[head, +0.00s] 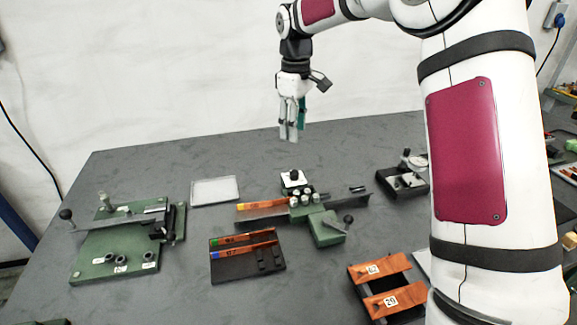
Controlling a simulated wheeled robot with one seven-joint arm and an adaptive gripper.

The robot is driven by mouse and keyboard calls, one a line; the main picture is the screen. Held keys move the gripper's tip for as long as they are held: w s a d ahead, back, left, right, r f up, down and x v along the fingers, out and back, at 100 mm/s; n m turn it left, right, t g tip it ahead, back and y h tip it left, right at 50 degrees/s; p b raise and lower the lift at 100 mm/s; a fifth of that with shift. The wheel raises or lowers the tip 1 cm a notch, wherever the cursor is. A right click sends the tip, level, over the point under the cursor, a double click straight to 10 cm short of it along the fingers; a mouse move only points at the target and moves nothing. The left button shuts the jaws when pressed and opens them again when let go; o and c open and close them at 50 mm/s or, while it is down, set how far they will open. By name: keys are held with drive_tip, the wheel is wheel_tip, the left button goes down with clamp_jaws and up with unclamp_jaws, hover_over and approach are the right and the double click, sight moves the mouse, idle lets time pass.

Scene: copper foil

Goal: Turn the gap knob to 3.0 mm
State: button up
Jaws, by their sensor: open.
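The gap knob appears to be the small black knob (294,174) on a white dial plate (295,184), at the back of a green roller device (318,208) in the middle of the table. The dial markings are too small to read, so I cannot tell its setting. My gripper (290,136) hangs in the air above the table, pointing down, above the knob in the head view and apart from it. It is open and empty. A copper strip (262,204) lies on the rail at the left of the rollers.
A black board (248,265) with copper strips lies in front. Numbered copper pieces (386,300) sit on a rack at front right. A black box (401,182) stands right of the rollers.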

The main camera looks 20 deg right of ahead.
sight(294, 172)
drive_tip(key=f, duration=0.9)
drive_tip(key=w+f, duration=0.1)
drive_tip(key=f, duration=0.4)
drive_tip(key=shift+d+f, duration=0.1)
drive_tip(key=shift+f, duration=0.2)
drive_tip(key=shift+s, duration=0.1)
drive_tip(key=shift+c, duration=0.4)
clamp_jaws()
